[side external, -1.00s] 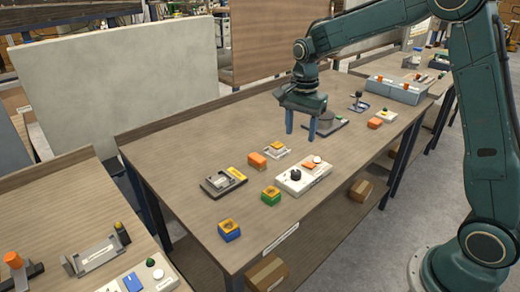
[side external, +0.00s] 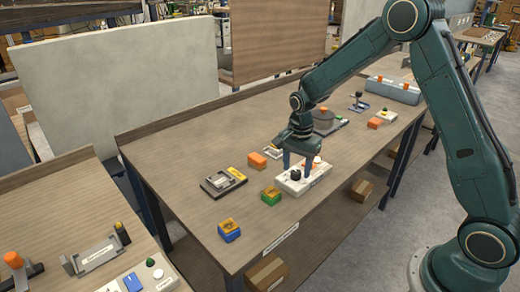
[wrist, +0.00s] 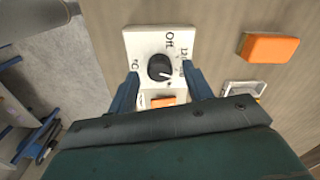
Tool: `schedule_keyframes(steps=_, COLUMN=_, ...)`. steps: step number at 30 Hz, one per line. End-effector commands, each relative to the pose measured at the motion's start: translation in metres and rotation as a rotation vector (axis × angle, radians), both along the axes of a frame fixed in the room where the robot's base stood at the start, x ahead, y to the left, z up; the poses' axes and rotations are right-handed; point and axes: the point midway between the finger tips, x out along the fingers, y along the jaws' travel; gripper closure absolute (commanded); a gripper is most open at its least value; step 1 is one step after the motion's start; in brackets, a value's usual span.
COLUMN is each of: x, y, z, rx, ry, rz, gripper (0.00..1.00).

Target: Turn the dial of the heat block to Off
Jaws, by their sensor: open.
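The heat block is a white box (side external: 313,181) near the table's front edge; its white top also shows in the wrist view (wrist: 140,45). Its black dial (wrist: 158,67) carries a white mark that appears to point right and slightly down, away from the printed "Off" at the top. Other printing to the right and lower left is partly hidden by my fingers. My gripper (wrist: 160,74) is open, one finger on each side of the dial, with gaps visible. It points down over the block in the side view (side external: 297,171); contact cannot be told there.
An orange block (wrist: 270,47) lies beside the heat block. A green and yellow block (side external: 271,196), a blue and yellow block (side external: 229,231) and a dark fixture (side external: 222,183) stand to the left.

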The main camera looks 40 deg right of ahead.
Motion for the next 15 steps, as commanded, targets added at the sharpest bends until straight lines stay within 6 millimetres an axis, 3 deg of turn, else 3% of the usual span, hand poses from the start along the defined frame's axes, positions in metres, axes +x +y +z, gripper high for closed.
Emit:
schedule_keyframes(steps=14, x=-0.0001, y=0.0000, z=-0.0099, rx=0.000, ry=0.000, rz=0.000, gripper=0.50)
schedule_keyframes(steps=15, x=-0.0001, y=0.0001, z=-0.0099, rx=0.000, ry=0.000, rz=0.000, gripper=0.57)
